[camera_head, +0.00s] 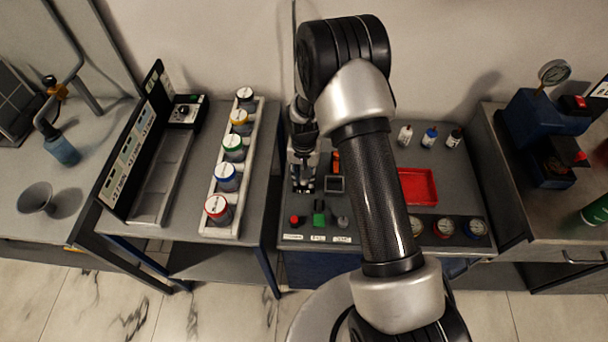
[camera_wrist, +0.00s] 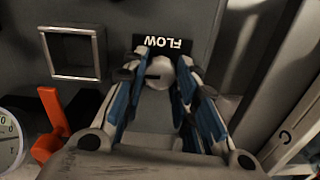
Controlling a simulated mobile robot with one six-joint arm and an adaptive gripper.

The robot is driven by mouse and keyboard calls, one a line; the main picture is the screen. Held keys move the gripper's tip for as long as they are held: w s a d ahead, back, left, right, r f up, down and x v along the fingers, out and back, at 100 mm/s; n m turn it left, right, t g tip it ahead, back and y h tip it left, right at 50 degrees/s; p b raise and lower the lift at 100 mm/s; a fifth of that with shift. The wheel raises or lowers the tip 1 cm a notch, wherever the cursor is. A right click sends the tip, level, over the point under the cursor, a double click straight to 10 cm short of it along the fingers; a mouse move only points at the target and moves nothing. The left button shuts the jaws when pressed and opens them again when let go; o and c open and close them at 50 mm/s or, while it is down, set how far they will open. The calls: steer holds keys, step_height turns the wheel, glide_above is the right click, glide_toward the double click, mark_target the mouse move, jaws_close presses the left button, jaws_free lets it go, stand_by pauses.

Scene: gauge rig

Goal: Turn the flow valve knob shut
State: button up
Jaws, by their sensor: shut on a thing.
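The flow valve knob (camera_wrist: 160,72) is a small round grey knob with a dark slot. It sits beside an upside-down black FLOW label (camera_wrist: 165,45) in the wrist view. My gripper (camera_wrist: 162,84) is shut on the knob, with one blue-lined finger on either side. In the head view my gripper (camera_head: 304,180) points down at the left side of the grey rig panel (camera_head: 380,190). The knob is hidden there by my gripper.
A square-framed window (camera_wrist: 74,53) and an orange lever (camera_wrist: 52,122) lie left of the fingers in the wrist view, with a gauge (camera_wrist: 12,142) at the edge. In the head view, a red tray (camera_head: 417,186) and small bottles (camera_head: 430,137) stand right of my arm.

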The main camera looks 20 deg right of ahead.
steer(key=shift+m, duration=0.3)
steer(key=o, duration=1.1)
step_height(320, 180, up, 12)
steer(key=shift+r, duration=0.1)
stand_by(0.6)
